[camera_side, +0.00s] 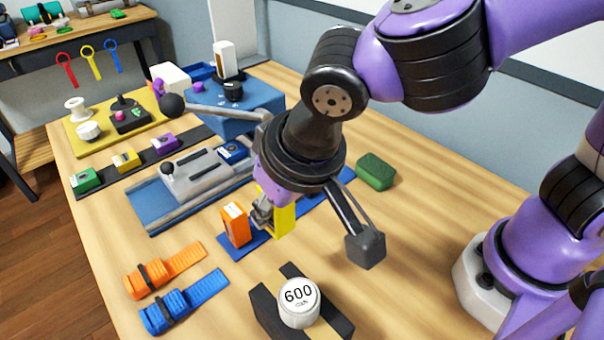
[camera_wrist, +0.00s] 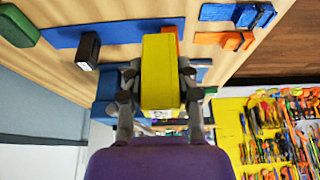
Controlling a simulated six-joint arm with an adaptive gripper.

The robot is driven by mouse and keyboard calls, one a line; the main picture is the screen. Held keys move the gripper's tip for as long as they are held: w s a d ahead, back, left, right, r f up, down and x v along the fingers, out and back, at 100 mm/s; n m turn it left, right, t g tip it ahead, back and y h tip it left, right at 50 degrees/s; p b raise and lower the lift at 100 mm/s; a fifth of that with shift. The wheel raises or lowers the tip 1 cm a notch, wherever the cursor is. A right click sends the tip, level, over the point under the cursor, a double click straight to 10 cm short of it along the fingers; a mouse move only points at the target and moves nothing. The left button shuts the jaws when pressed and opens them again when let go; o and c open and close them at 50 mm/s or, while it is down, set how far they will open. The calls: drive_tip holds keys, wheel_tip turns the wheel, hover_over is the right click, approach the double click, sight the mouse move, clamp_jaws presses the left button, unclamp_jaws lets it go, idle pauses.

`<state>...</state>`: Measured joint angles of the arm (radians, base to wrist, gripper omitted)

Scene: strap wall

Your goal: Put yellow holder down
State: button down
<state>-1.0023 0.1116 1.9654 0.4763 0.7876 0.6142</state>
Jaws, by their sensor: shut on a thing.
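My gripper (camera_side: 264,212) is shut on the yellow holder (camera_side: 284,216), a block-shaped piece held over or at the blue strip (camera_side: 258,236). I cannot tell whether its underside touches the strip. In the wrist view the yellow holder (camera_wrist: 160,72) sits between the two fingers of my gripper (camera_wrist: 160,90), with the blue strip (camera_wrist: 125,32) beyond it. An orange holder (camera_side: 235,224) stands upright on the strip, just left of the yellow one in the side view.
Rolled orange (camera_side: 165,272) and blue (camera_side: 182,302) straps lie at the front left. A round 600 weight (camera_side: 299,302) sits in a black cradle at the front. A green block (camera_side: 376,171) is right of the strip. A grey slide fixture (camera_side: 195,172) stands behind left.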

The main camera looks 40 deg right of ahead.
drive_tip(key=r, duration=1.1)
drive_tip(key=shift+s+a+r, duration=0.1)
drive_tip(key=shift+s+a, duration=0.15)
drive_tip(key=shift+s, duration=0.05)
drive_tip(key=w+d, duration=0.5)
drive_tip(key=w, duration=0.5)
drive_tip(key=w+d, duration=0.5)
drive_tip(key=d, duration=0.6)
drive_tip(key=w+d, duration=0.5)
drive_tip(key=d, duration=0.6)
drive_tip(key=f, duration=2.2)
drive_tip(key=shift+w+a+f, duration=0.1)
drive_tip(key=shift+a+f, duration=0.05)
drive_tip(key=shift+a, duration=0.15)
drive_tip(key=shift+f, duration=0.15)
drive_tip(key=c, duration=0.6)
unclamp_jaws()
